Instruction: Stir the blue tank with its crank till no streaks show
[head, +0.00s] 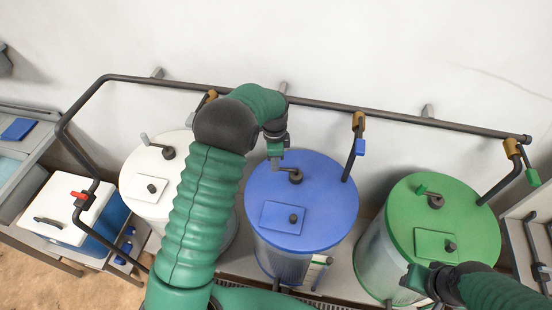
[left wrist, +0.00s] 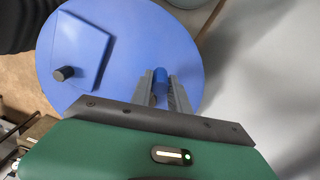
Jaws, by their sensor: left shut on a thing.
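The blue tank (head: 322,215) stands in the middle of the head view, with a flat blue lid that carries a square hatch and a black knob. Its crank (head: 295,177) has a dark hub and a short arm on the far part of the lid. My left gripper (head: 276,150) comes down over the crank's end. In the left wrist view its two fingers are shut on the blue crank handle (left wrist: 161,78). The tank's clear side shows only partly, and I cannot tell whether streaks show in it. My right gripper (head: 416,280) is beside the green tank, its fingers unclear.
A white tank (head: 150,190) stands left, partly behind my left arm, and a green tank (head: 440,215) stands right; both have cranks. A dark pipe (head: 330,106) with valves runs along the wall behind. A white-lidded box (head: 62,208) stands far left.

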